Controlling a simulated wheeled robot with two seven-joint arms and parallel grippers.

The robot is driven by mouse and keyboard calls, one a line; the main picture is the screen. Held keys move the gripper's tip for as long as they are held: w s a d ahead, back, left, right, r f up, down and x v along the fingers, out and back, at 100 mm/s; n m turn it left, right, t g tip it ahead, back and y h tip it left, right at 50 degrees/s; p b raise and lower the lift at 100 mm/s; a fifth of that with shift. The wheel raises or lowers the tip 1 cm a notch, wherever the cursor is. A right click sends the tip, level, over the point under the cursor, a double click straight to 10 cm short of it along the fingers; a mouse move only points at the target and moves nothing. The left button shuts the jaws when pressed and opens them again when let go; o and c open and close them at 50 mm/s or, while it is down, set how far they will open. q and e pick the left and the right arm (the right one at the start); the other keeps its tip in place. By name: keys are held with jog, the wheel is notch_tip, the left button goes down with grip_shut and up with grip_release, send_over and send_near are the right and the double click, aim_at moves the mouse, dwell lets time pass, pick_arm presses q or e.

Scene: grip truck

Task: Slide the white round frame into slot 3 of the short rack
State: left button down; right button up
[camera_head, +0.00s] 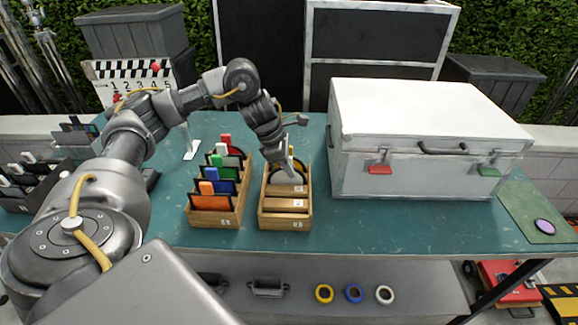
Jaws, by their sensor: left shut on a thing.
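The short wooden rack (285,224) stands on the green tabletop in the middle of the view, with small slot labels too tiny to read surely. My left gripper (283,160) reaches down over the rear part of this rack and is shut on the white round frame (287,178). The frame is low, at or inside the rear of the rack. The gripper partly hides it, so I cannot tell which slot it is in or how deep it sits. A dark rounded frame shows just behind it. The front part of the rack looks empty. My right gripper is out of view.
Left of the short rack stands a longer wooden rack (218,218) holding several frames with coloured tabs. A large white case (425,140) stands close on the right. A clapperboard (130,82) is at the back left. The tabletop's front edge lies close before the racks.

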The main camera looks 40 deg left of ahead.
pick_arm(q)
jog(key=c, duration=1.4)
grip_release()
jog(key=p+v, duration=0.3)
jog(key=v, duration=0.7)
jog(key=shift+r, duration=0.3)
jog(key=shift+s+a, duration=0.15)
jog(key=shift+s, duration=0.1)
